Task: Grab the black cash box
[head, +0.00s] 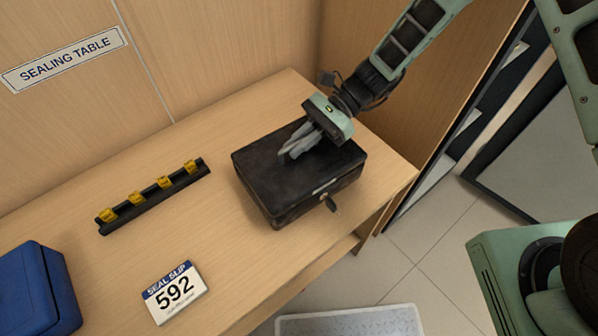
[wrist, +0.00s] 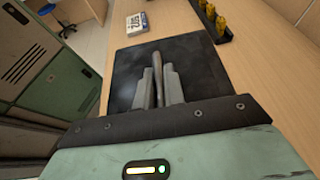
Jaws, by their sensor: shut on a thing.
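The black cash box (head: 262,178) sits on the wooden table, with a key in the lock on its front side. My gripper (head: 290,152) is over the box's lid, with its fingers low against the top. In the wrist view, the fingers (wrist: 157,82) are closed around a thin grey-brown handle (wrist: 157,62) on the lid. The dark lid (wrist: 125,80) shows on both sides of the fingers. The lower part of the handle is hidden by the fingers.
A black rack (head: 150,198) with several yellow seals lies left of the box. A wooden wall stands behind the table (head: 235,250).

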